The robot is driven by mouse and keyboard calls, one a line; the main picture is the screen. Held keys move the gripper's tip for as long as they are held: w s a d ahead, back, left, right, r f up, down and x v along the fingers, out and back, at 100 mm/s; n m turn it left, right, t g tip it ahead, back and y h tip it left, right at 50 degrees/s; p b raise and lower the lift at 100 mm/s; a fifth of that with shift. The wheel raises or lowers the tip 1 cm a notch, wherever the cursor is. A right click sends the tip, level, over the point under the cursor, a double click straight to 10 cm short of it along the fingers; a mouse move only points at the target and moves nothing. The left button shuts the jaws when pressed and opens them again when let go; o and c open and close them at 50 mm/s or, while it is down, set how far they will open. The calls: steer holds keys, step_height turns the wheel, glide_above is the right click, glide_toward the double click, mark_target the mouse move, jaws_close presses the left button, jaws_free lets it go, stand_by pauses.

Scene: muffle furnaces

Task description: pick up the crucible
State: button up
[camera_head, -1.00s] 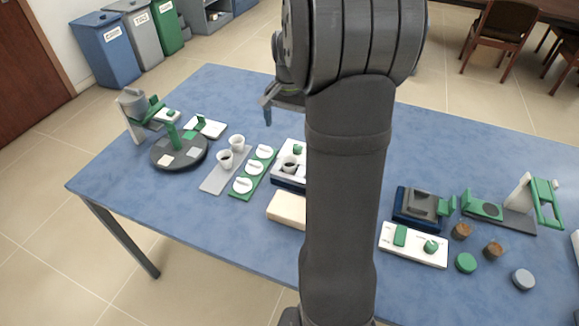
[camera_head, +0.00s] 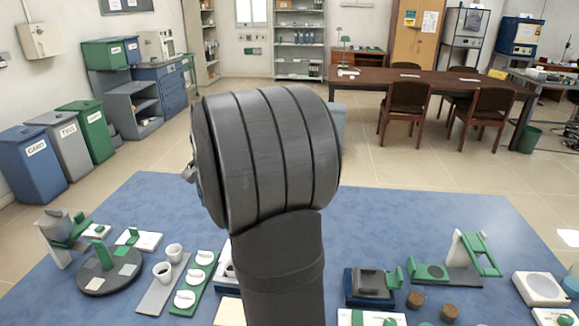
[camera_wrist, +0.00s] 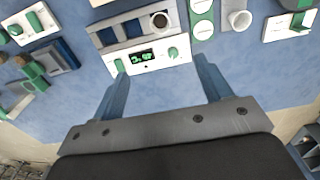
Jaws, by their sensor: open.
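White cup-shaped crucibles (camera_head: 162,270) stand upright on a grey tray at the left of the blue table; two show in the head view. At least the nearer one holds something dark. In the wrist view one white cup (camera_wrist: 240,20) stands at the top. Another small cup with a dark inside (camera_wrist: 160,21) sits in a device with a lit display (camera_wrist: 151,56). I cannot tell which cup is meant. My gripper (camera_wrist: 160,66) is open and empty, its blue fingers pointing towards the device's front panel. In the head view my arm hides it.
A green strip with white discs (camera_head: 195,279) lies beside the grey tray. A dark round turntable (camera_head: 108,280) stands to its left. A blue-based device (camera_head: 367,287) and a green-handled stand (camera_head: 467,258) are at the right. The table's back part is bare.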

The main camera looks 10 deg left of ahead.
steer(key=shift+f, duration=0.1)
step_height(320, 180, down, 23)
steer(key=m, duration=1.3)
steer(key=shift+f+m, duration=0.15)
steer(key=shift+m, duration=0.15)
steer(key=c, duration=1.1)
